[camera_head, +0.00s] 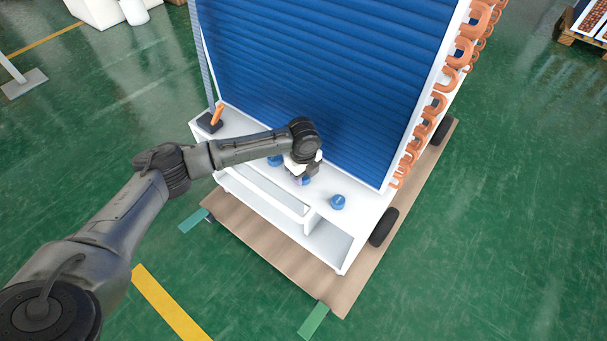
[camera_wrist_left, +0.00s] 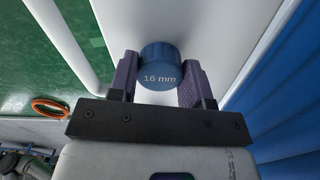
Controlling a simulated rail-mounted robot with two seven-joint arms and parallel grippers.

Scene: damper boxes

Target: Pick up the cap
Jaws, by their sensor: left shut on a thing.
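A blue round cap (camera_wrist_left: 160,62) marked "16 mm" sits between the two purple fingers of my left gripper (camera_wrist_left: 160,80) in the left wrist view. The gripper is shut on it, with a finger on each side. In the head view my left gripper (camera_head: 303,179) points down at the white ledge of the cart, and the held cap is mostly hidden under it. Two other blue caps stand on the ledge: one to the right (camera_head: 337,202) and one to the left (camera_head: 275,160), partly covered by my arm. My right gripper is not in view.
The white cart ledge (camera_head: 355,222) has an open slot along its front. A tall blue ribbed panel (camera_head: 320,70) rises right behind the caps. Orange curved pipes (camera_head: 440,100) line its right edge. A dark block with an orange handle (camera_head: 216,116) stands at the left end.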

